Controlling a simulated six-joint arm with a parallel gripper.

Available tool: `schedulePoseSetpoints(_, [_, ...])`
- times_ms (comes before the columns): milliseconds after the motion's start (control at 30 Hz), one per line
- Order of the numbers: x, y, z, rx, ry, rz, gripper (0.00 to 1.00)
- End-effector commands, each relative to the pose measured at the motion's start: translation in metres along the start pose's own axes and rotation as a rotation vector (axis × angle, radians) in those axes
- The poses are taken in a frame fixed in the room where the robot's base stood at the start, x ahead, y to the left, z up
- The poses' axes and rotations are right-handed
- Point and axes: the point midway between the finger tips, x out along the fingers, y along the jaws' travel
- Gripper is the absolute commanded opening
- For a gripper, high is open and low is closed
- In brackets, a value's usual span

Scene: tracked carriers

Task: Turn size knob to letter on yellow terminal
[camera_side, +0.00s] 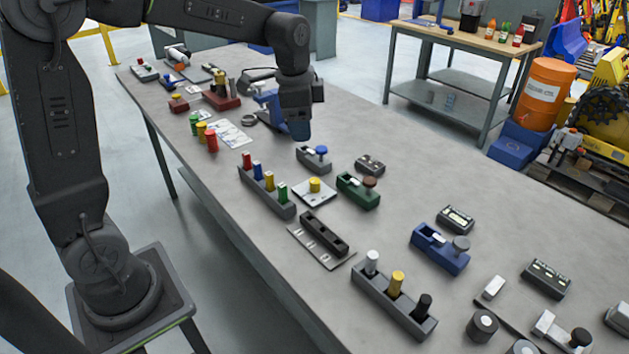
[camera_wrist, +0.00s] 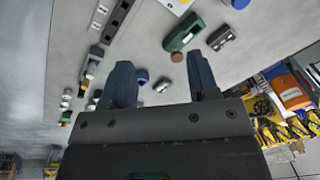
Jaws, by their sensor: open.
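My gripper (camera_side: 284,118) is open, its two blue fingers pointing down over the bench behind the row of coloured pegs. It also shows in the wrist view (camera_wrist: 162,82), with nothing held. I cannot make out a yellow-bodied terminal or any letters. A yellow round knob (camera_side: 315,184) stands on a white plate (camera_side: 305,198) mid-bench. A grey unit (camera_side: 310,163) with a blue knob (camera_side: 321,150) is to the right of my gripper. A green unit (camera_side: 350,191) has a brown knob (camera_side: 369,182); it also shows in the wrist view (camera_wrist: 183,34). A blue unit (camera_side: 437,258) has a grey knob (camera_side: 461,243).
A grey peg rack (camera_side: 268,200) with several coloured pegs stands near the front edge, and another rack (camera_side: 390,306) stands nearer the camera. A dark slotted block (camera_side: 323,233) lies between them. A dark box (camera_side: 370,165) is behind the green unit. Bare bench lies along the back edge.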

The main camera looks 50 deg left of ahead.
Motion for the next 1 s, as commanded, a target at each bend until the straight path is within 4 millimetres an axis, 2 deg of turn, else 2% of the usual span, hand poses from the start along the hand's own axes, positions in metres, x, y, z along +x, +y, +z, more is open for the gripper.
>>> schedulePoseSetpoints(33, [0.016, -0.015, -0.005, 0.049, -0.023, 0.026, 0.55])
schedulePoseSetpoints(100, [0.033, -0.032, -0.011, 0.118, -0.043, 0.053, 0.55])
schedulePoseSetpoints(300, [0.067, -0.059, -0.018, 0.244, -0.07, 0.105, 0.55])
schedulePoseSetpoints(567, [0.088, -0.061, -0.017, 0.272, -0.075, 0.117, 0.55])
schedulePoseSetpoints(1000, [0.174, -0.052, -0.009, 0.269, -0.075, 0.117, 0.55])
